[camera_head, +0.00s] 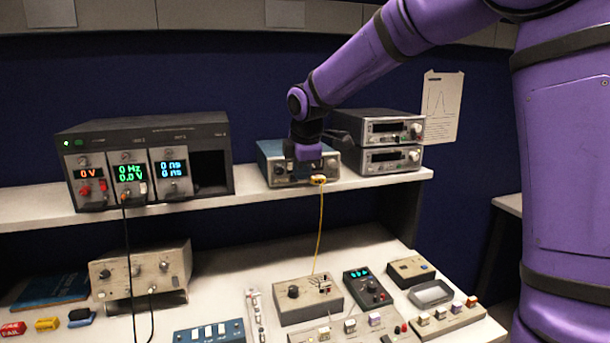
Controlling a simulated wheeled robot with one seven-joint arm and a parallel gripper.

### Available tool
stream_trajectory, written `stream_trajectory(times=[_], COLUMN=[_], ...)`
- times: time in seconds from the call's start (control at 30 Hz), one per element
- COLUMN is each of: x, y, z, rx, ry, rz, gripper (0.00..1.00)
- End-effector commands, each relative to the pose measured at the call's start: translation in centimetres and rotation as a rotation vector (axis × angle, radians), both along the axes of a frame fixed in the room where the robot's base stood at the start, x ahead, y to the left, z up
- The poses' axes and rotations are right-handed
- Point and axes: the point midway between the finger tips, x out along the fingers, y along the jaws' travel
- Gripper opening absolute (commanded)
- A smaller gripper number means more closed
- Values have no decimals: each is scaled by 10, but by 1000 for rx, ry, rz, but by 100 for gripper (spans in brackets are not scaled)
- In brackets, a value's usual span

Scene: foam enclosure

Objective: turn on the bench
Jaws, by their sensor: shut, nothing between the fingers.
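The bench has an upper shelf (245,197) and a lower worktop (235,268). A dark rack unit (150,128) on the shelf has three lit modules: a red "0 V", a green "0 Hz" and "0.0 V", and a blue pair of readouts. A small green light shows at its top left. My gripper (304,157) is shut and empty, pointing down at a blue-grey instrument (275,172) on the shelf, and hides part of its front. I cannot tell whether they touch. Two stacked grey instruments (390,160) to its right have dark displays.
A yellow cable (320,225) hangs from the blue-grey instrument towards a grey knob box (307,300). A dark box (367,290) with a lit cyan display and a beige instrument (140,275) stand on the worktop. Several switch panels and small items crowd the front. A black cable (128,240) hangs at left.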

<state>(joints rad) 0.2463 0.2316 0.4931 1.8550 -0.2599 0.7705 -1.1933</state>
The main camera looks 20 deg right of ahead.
Motion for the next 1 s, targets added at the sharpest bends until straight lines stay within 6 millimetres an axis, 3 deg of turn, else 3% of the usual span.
stream_trajectory(times=[0.5,1.0], x=[-25,-29], y=[0,0], z=[74,82], rx=[0,0], ry=[-1,1], rz=[1,2], gripper=[0,0])
